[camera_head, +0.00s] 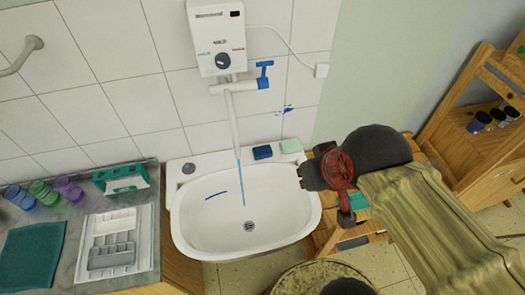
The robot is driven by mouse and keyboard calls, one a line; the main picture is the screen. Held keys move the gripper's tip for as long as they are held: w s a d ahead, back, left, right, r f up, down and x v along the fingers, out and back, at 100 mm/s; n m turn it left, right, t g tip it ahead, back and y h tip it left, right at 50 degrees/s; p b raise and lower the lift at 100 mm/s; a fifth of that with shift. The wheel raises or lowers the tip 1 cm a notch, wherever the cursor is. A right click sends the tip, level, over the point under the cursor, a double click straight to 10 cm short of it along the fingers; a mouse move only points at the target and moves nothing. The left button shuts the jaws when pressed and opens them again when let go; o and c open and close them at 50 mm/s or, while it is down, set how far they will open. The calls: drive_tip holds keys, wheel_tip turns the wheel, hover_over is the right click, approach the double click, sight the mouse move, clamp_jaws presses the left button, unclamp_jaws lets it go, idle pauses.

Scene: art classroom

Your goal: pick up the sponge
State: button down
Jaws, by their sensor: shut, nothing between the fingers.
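Two small blocks lie on the sink's back rim: a dark blue block (262,152) and, just right of it, a pale green block (291,146). Both look sponge-like, and I cannot tell for sure which is the sponge. My gripper (346,216), red and dark grey, is right of the sink, apart from both blocks. It appears shut and empty. A teal item (358,201) shows just beside its fingers, partly hidden; I cannot tell what it is.
The white sink (190,232) has a tap (250,84) with a long spout above it. The left counter (150,168) holds a white tray (97,228), a teal cloth (33,258) and coloured cups (68,188). A wooden shelf (455,108) stands at right; a round stool (300,283) is in front.

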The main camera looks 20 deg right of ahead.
sight(262, 150)
idle(0.4)
